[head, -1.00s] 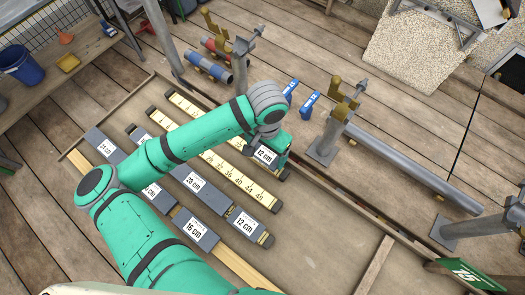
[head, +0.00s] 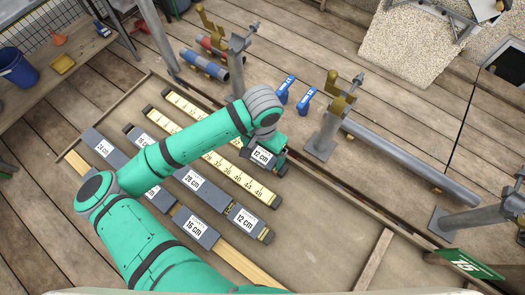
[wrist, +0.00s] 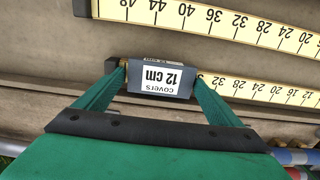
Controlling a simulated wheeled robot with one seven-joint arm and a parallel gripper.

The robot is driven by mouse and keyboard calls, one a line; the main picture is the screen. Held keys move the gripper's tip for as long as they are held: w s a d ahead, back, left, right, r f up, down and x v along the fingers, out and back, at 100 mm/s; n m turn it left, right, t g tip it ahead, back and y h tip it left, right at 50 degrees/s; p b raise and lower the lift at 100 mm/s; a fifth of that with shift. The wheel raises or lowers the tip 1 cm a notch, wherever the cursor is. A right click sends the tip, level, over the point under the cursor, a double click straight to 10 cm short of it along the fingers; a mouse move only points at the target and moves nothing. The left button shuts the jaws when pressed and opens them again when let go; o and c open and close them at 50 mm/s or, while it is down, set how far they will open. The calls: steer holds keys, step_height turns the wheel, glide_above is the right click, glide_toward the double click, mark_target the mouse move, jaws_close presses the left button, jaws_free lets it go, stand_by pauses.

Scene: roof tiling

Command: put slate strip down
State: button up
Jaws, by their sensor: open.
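The strip also shows in the head view (head: 262,157). My gripper (wrist: 159,76) is open, with one green finger on each side of the strip. Whether the fingers touch its ends cannot be told. In the head view my gripper (head: 270,152) is at the right end of the far batten, and the arm hides part of that batten.
Other labelled strips lie nearer: 28 cm (head: 193,181), another 12 cm (head: 244,220) and 16 cm (head: 194,228). A second yellow batten (head: 255,192) lies between. The board's right part (head: 320,235) is clear.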

mark_target(263, 155)
step_height(263, 155, up, 12)
steer(key=shift+r, duration=0.15)
stand_by(0.5)
